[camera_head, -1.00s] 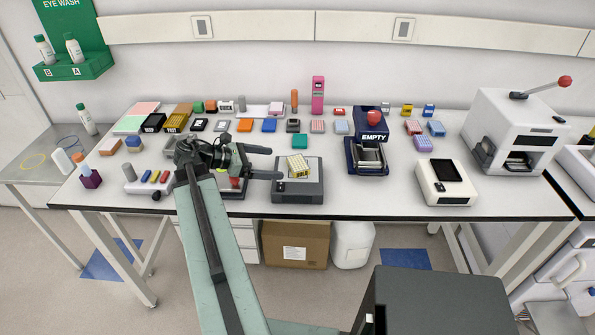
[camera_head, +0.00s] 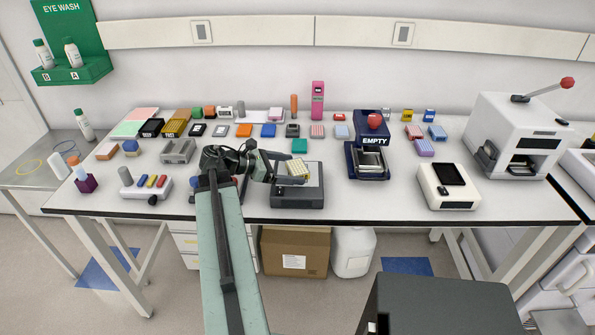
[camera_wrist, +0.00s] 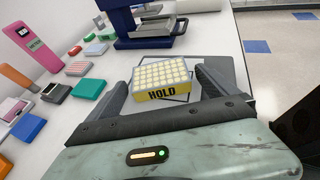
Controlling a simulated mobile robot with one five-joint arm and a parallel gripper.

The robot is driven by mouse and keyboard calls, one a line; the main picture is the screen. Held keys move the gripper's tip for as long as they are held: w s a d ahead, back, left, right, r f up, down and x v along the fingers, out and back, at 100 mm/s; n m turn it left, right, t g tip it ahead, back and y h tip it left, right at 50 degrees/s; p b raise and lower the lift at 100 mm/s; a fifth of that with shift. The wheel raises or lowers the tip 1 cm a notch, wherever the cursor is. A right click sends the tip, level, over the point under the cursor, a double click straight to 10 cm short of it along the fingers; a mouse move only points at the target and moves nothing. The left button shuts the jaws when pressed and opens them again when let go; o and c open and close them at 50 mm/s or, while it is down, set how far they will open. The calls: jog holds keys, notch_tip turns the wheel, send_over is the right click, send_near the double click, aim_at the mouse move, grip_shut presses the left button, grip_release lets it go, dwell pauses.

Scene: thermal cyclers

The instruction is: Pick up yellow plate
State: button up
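The yellow plate (camera_wrist: 161,83) has a white well top and the word HOLD on its side. It sits on the flat top of a dark grey device (camera_head: 297,198), and it also shows in the head view (camera_head: 297,170). My gripper (camera_wrist: 165,77) is open, with one finger on each side of the plate. In the wrist view a gap shows between the plate and each finger. In the head view my gripper (camera_head: 280,167) reaches in from the left, and its fingers partly hide the plate.
A blue press marked EMPTY (camera_head: 373,137) stands just right of the device. A white box with a black screen (camera_head: 448,186) is farther right. A teal block (camera_head: 299,146) lies behind the device, with several small coloured blocks beyond. A grey rack (camera_head: 177,151) stands left.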

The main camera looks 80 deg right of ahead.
aim_at(290, 168)
jog(key=c, duration=1.3)
notch_tip(290, 168, up, 10)
jog(key=p, duration=1)
jog(key=shift+r, duration=0.15)
